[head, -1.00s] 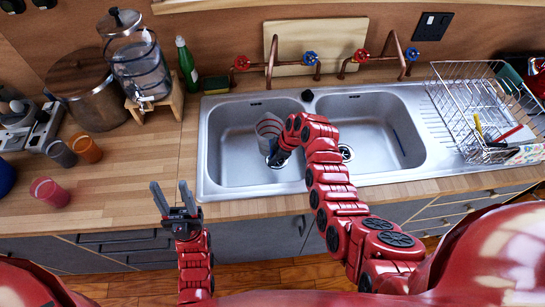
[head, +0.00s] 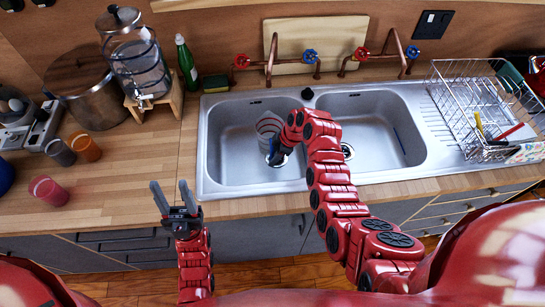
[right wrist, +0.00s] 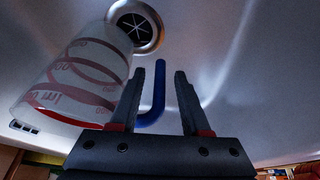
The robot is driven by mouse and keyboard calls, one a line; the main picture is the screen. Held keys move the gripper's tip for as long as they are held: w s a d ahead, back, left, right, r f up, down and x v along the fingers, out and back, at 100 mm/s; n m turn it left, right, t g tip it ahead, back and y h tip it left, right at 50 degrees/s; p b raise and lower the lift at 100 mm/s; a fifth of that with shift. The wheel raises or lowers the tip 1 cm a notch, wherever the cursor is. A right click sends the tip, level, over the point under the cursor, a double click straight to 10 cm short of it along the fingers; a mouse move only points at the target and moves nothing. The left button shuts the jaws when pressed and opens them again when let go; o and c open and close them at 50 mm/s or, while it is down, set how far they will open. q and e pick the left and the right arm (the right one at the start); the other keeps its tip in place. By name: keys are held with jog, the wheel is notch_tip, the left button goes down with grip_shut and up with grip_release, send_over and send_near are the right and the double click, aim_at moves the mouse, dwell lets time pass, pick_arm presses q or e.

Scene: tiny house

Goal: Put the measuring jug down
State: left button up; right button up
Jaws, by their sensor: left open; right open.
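The measuring jug (head: 267,129) is clear with red markings and stands in the left sink basin (head: 222,165). In the right wrist view the jug (right wrist: 72,82) is large and slanted in the picture, left of the fingers, near the drain. My right gripper (right wrist: 160,71) is open beside the jug. A blue curved bar (right wrist: 158,95), apparently the jug's handle, shows between its fingers. In the head view my right gripper (head: 277,158) is partly hidden by its own arm. My left gripper (head: 170,185) is open and empty over the counter's front edge.
Cups (head: 48,191) and a glass dispenser (head: 138,65) are on the left counter (head: 120,185). The right basin (head: 375,125) looks mostly clear. A wire dish rack (head: 465,100) stands to the right.

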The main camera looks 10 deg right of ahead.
jog(key=p+v, duration=0.2)
jog(key=v, duration=0.8)
jog(key=shift+r, duration=0.35)
jog(key=shift+d+f, duration=0.1)
jog(key=shift+d, duration=0.05)
